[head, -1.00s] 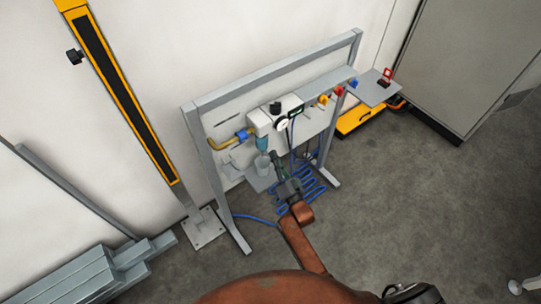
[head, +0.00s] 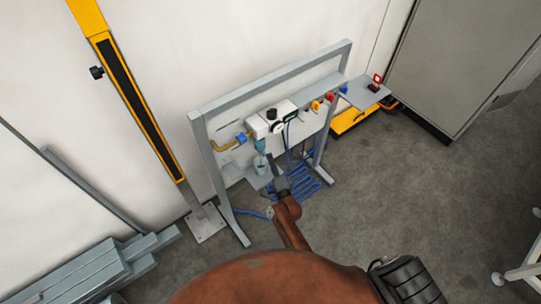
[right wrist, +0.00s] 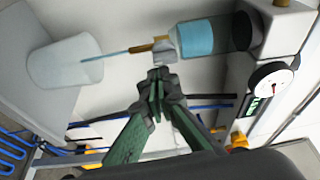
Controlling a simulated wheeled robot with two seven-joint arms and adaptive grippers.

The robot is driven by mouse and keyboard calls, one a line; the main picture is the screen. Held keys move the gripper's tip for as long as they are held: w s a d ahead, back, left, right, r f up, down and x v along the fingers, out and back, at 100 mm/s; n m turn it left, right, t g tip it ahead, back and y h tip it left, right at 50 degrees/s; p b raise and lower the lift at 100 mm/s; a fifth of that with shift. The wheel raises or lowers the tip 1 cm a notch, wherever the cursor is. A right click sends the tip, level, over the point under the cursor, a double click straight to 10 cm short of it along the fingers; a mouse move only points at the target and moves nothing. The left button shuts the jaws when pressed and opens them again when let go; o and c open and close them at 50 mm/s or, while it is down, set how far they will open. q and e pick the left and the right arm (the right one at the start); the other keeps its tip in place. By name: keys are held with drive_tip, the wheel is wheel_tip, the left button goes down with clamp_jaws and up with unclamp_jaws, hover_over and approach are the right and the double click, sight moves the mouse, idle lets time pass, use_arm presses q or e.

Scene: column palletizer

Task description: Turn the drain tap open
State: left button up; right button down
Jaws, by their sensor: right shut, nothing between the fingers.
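The drain tap (right wrist: 164,49), a pale grey piece with a brass nozzle, sits under the filter bowl (right wrist: 204,37), which holds blue liquid. The bowl also shows in the head view (head: 259,145). A thin blue stream or tube runs from the nozzle into a translucent cup (right wrist: 65,63); the cup also shows in the head view (head: 260,165). My right gripper (right wrist: 160,77) is shut and empty, its fingertips right beside the tap; I cannot tell whether they touch it. It also shows in the head view (head: 273,163). My left gripper is out of view.
The grey frame (head: 203,140) carries the white panel, a gauge (right wrist: 270,80), and red and yellow knobs. A yellow post (head: 135,105) stands left.

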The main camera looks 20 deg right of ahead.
drive_tip(key=shift+m+p, duration=0.3)
drive_tip(key=shift+m, duration=0.1)
idle(0.4)
drive_tip(key=w+d, duration=0.1)
drive_tip(key=d, duration=0.3)
drive_tip(key=s, duration=1)
drive_tip(key=shift+a, duration=0.4)
drive_tip(key=shift+f, duration=0.1)
